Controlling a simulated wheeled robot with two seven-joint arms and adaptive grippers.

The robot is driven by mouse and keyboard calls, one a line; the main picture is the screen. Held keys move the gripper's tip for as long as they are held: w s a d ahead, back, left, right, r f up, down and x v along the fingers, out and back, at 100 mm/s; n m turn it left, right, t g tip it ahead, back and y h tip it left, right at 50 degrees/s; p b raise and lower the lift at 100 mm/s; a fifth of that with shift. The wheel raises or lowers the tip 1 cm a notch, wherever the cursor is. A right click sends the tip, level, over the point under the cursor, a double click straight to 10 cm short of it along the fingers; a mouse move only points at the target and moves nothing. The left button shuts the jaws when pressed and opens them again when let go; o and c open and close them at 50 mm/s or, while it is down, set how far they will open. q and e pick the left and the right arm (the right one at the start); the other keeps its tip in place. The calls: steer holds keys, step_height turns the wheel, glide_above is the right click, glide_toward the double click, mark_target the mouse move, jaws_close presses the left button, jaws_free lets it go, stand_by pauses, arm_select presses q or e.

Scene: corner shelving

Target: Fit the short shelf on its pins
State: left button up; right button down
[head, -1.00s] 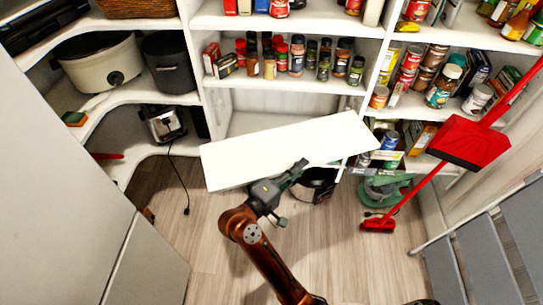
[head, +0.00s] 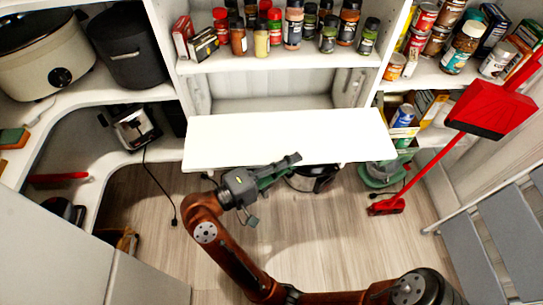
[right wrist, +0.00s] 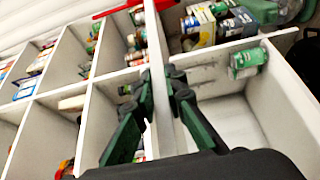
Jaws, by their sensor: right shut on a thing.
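The short shelf (head: 290,137) is a plain white board, lying nearly square across the front of the open middle bay (head: 275,100) in the head view. My right gripper (head: 270,178) is shut on its front edge near the middle. In the right wrist view the dark green fingers (right wrist: 160,100) stand on either side of a white panel edge. The shelf's left end is close to the left upright, and its right end overlaps the right upright in the picture. The pins are too small to make out. My left gripper is not in view.
Spice jars (head: 295,25) stand on the fixed shelf above the bay. Cans and boxes fill the right shelves. A toaster (head: 135,125) stands at the left. The floor in front is mostly clear.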

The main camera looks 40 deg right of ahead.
steer(key=shift+a+r, duration=0.2)
steer(key=shift+r, duration=0.15)
steer(key=shift+w+a, duration=0.1)
